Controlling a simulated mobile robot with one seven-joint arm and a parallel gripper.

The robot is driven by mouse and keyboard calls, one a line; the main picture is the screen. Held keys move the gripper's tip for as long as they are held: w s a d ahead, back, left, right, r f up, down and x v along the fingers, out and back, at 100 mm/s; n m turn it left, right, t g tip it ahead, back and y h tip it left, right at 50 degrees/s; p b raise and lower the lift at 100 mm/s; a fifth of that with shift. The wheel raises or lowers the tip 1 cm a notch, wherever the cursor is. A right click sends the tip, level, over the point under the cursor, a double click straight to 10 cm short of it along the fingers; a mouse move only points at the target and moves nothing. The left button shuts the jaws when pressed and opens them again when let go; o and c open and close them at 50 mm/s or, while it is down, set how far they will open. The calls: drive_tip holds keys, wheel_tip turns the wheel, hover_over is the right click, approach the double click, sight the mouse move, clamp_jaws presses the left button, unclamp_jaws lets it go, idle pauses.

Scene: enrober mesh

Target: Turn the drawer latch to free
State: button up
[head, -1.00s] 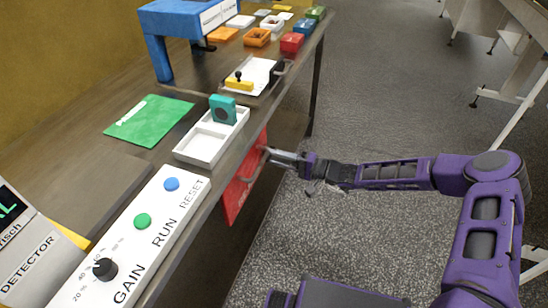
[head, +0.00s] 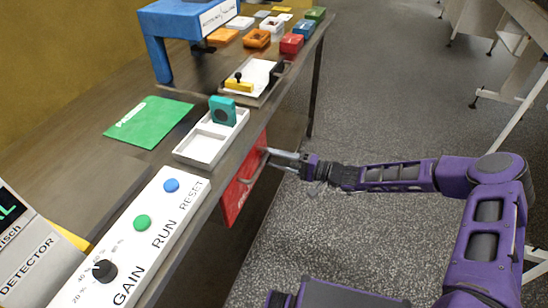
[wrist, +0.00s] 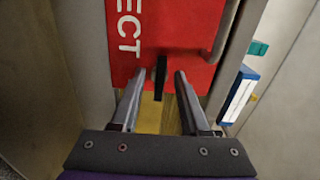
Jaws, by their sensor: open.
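The red drawer front (head: 238,195) hangs under the edge of the bench. It fills the upper middle of the wrist view (wrist: 185,40), with white letters reading "ECT" on it. A black latch bar (wrist: 161,78) stands out from the drawer's lower edge in the wrist view and looks upright there. My gripper (wrist: 160,88) is open, with one finger on each side of the latch. Gaps show on both sides, so I see no grip. In the head view my gripper (head: 269,157) reaches the drawer front from the right. The latch is too small to make out there.
A grey bar handle (wrist: 226,28) is on the drawer, right of the latch in the wrist view. On the bench are a control panel (head: 150,228), a white tray (head: 204,149) holding a teal piece (head: 222,111), and a green mat (head: 150,121).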

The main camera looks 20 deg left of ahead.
drive_tip(key=s+d, duration=0.1)
drive_tip(key=d, duration=1.5)
drive_tip(key=shift+s+d+p, duration=0.15)
drive_tip(key=shift+d+p, duration=0.2)
